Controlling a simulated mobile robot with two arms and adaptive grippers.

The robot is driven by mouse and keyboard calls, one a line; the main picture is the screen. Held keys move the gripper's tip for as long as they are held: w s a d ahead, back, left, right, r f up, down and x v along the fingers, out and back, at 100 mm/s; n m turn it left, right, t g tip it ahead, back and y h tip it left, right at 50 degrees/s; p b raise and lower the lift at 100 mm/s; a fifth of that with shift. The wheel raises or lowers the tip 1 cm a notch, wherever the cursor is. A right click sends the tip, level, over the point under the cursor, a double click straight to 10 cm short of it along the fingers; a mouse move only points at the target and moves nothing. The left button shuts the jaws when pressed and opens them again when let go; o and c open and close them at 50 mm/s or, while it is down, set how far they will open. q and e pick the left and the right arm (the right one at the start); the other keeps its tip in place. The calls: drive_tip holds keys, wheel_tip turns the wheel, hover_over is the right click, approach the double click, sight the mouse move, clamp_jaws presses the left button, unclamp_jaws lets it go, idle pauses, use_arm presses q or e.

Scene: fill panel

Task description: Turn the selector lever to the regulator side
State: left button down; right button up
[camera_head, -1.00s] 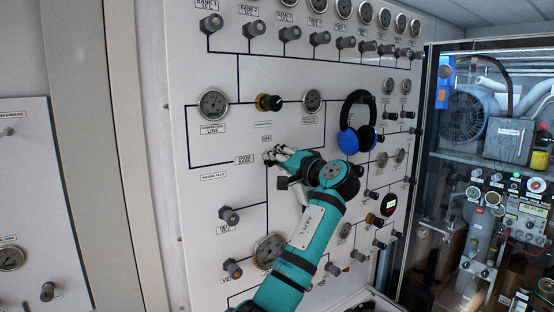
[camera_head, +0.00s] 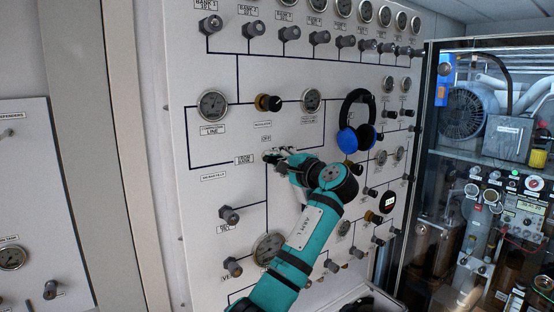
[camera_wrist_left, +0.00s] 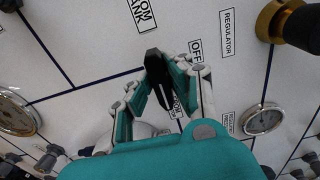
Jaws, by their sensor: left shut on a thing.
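The black selector lever (camera_wrist_left: 156,72) is between the fingers of my left gripper (camera_wrist_left: 170,85) in the left wrist view. The gripper is shut on it. The lever's tip points roughly toward the "FROM BANK" label (camera_wrist_left: 143,12). The "OFF" label (camera_wrist_left: 196,50) is just right of the fingers, and the "REGULATOR" label (camera_wrist_left: 227,33) is farther right. In the head view the left gripper (camera_head: 276,158) is at the panel, right of the "FROM BANK" label (camera_head: 245,160). The fingers hide much of the lever. My right gripper is in neither view.
The white panel (camera_head: 215,135) carries several gauges and knobs. A brass-collared black knob (camera_head: 268,103) is above the lever. A blue and black headset (camera_head: 357,125) hangs at upper right, close to my left arm. A glass-fronted machinery cabinet (camera_head: 490,170) stands at right.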

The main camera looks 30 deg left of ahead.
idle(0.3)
use_arm(q)
drive_tip(key=c, duration=1.3)
unclamp_jaws()
drive_tip(key=shift+w, duration=0.1)
drive_tip(key=shift+o, duration=0.2)
drive_tip(key=shift+d, duration=0.1)
drive_tip(key=v, duration=1.2)
drive_tip(key=shift+f, duration=0.1)
